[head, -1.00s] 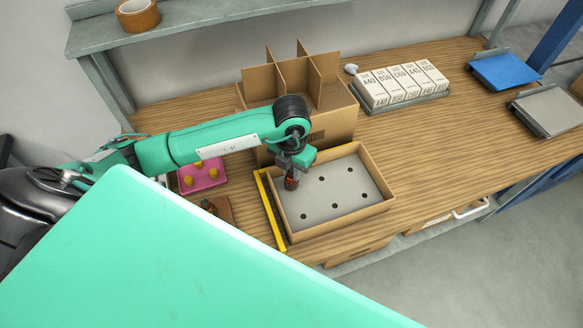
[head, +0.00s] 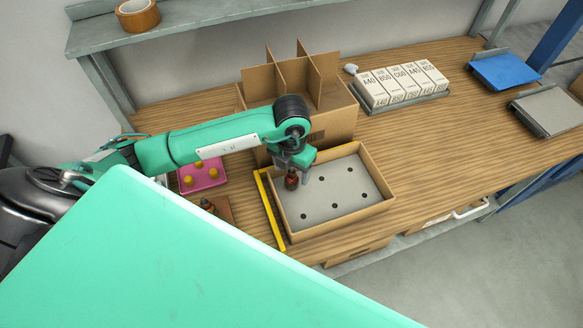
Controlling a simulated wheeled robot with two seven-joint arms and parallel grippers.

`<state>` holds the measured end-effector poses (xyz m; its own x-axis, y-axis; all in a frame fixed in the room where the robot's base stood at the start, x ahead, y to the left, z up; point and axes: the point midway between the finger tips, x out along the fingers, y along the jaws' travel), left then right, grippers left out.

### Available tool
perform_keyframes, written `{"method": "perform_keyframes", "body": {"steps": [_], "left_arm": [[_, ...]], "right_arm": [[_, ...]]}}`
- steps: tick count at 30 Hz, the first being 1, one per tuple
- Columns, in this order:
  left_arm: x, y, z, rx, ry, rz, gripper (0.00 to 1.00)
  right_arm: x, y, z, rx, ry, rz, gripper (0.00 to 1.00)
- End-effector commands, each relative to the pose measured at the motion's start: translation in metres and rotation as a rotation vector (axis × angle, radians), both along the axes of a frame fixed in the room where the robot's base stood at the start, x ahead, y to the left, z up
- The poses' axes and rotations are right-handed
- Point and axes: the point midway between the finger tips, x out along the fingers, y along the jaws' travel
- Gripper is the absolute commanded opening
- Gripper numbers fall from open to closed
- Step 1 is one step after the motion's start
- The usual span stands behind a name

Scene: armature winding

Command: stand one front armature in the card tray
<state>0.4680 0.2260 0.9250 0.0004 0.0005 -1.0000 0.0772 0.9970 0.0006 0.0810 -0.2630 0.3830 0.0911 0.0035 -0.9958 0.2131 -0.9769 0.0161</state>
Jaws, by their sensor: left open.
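The card tray (head: 322,231) is a brown cardboard box with a grey insert that has several dark holes. One armature (head: 292,181), dark with a copper-coloured middle, stands upright at the insert's back left corner. My left gripper (head: 297,167) is open just above and around the top of this armature; whether the fingers touch it I cannot tell. Another armature (head: 208,206) lies or stands on a brown block left of the tray, partly hidden by my green body panel. My right gripper is not in view.
A yellow bar (head: 268,207) lies along the tray's left side. A pink tray with yellow pieces (head: 202,175) is farther left. A divided carton (head: 332,116) stands close behind the tray. White boxes (head: 402,84) stand back right; the bench between is clear.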

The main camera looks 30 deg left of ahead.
Motion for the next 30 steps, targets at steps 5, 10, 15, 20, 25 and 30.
{"method": "perform_keyframes", "body": {"steps": [5,10,15,20,25,30], "left_arm": [[0.000,0.000,0.000,0.000,0.000,0.000,0.65],[0.000,0.000,0.001,0.000,0.000,0.000,0.65],[0.000,0.000,0.008,0.000,-0.001,0.000,0.65],[0.000,0.000,0.019,0.000,-0.001,0.000,0.65],[0.000,0.000,0.029,0.000,-0.001,-0.001,0.65],[0.000,0.000,0.039,-0.001,0.000,-0.001,0.65]], "right_arm": [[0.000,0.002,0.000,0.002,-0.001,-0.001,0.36],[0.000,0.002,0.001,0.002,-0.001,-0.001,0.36],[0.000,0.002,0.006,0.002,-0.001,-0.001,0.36],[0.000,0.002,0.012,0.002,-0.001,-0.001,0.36],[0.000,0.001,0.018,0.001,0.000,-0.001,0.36],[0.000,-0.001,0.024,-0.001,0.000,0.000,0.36]]}}
